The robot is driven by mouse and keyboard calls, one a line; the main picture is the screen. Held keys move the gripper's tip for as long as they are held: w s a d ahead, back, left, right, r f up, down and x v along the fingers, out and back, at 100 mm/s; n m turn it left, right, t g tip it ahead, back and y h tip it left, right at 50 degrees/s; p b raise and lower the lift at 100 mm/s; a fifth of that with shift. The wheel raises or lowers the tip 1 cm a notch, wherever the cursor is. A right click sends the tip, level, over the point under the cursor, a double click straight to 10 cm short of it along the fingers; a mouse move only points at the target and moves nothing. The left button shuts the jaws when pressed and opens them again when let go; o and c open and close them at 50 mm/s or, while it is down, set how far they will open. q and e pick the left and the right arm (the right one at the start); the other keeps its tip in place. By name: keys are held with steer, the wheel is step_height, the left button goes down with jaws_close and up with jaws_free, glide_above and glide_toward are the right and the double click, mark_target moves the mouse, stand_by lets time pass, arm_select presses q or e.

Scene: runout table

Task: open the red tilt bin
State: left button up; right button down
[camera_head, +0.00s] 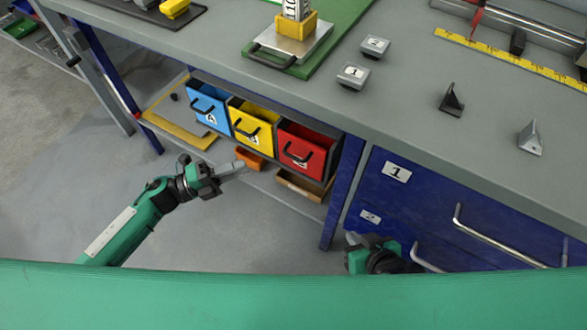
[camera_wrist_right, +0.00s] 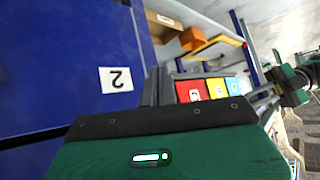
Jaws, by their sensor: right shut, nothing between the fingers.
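The red tilt bin (camera_head: 305,148) is the rightmost of three bins under the table, with a dark handle on its front. Its front leans about like its neighbours' fronts, so I cannot tell any tilt of its own. It also shows in the right wrist view (camera_wrist_right: 191,92). My left gripper (camera_head: 232,169) is apart from the bins, in front of and below the yellow one; whether its fingers are apart is unclear. My right gripper (camera_head: 354,240) is shut and empty, right of and below the red bin, partly hidden by my green body. Its grey fingers show in the right wrist view (camera_wrist_right: 157,86).
Left of the red bin are a yellow bin (camera_head: 252,124) and a blue bin (camera_head: 206,107). A blue table leg (camera_head: 342,190) and a blue drawer cabinet (camera_head: 425,190) stand to the right. An orange box (camera_head: 250,158) and a cardboard box (camera_head: 300,188) lie on the shelf below.

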mark_target(294, 157)
arm_select(q)
steer(key=shift+m+g, duration=0.7)
steer(key=x, duration=0.4)
steer(key=s+x, duration=0.1)
steer(key=x, duration=0.9)
steer(key=shift+s+d+r, duration=0.15)
steer(key=shift+d+r, duration=0.1)
steer(key=shift+r, duration=0.15)
arm_select(e)
steer(key=shift+s+d+r, duration=0.3)
steer(key=shift+d+r, duration=0.05)
steer(key=shift+r, duration=0.3)
arm_select(q)
jaws_close()
